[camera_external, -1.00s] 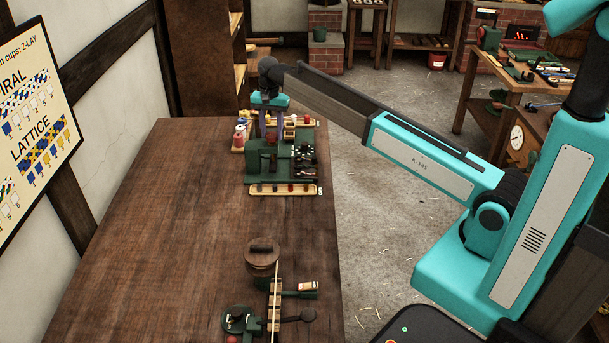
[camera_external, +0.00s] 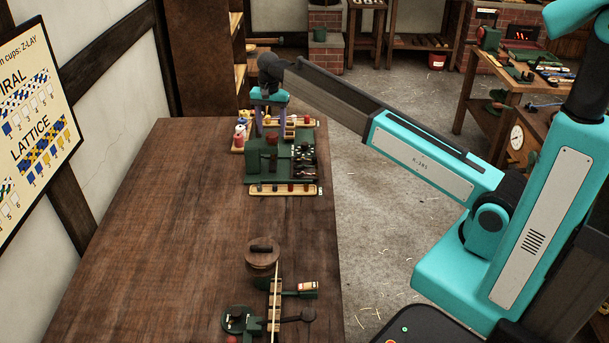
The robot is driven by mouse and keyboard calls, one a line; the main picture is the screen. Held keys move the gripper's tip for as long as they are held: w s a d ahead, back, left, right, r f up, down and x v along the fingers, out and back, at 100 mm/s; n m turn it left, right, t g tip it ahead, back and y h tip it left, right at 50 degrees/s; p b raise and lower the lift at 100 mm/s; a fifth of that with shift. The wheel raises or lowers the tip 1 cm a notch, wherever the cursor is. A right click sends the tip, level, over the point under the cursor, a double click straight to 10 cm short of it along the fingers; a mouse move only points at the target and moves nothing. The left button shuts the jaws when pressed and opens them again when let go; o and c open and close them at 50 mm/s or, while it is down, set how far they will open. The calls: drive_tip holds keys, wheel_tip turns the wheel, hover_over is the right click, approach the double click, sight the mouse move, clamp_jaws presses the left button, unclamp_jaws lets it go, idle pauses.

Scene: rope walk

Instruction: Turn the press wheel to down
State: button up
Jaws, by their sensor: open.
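A green machine (camera_external: 262,165) stands near the far end of the wooden table. I cannot make out which part of it is the press wheel, or how it is turned; it is small and partly behind my gripper. My gripper (camera_external: 270,127) points down over the back of this machine, its purple-grey fingers apart with nothing visible held between them. I cannot tell whether the fingers touch the machine.
Racks of spools (camera_external: 240,138) stand behind and left of the machine, and a wooden tray (camera_external: 283,190) lies in front. A round wooden block (camera_external: 262,252) and a green tool (camera_external: 240,320) are near the front. The middle of the wooden table (camera_external: 180,220) is clear.

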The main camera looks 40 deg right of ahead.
sight(272, 134)
wheel_tip(272, 134, up, 12)
drive_tip(key=b, duration=0.2)
drive_tip(key=shift+b, duration=0.4)
drive_tip(key=shift+r, duration=0.1)
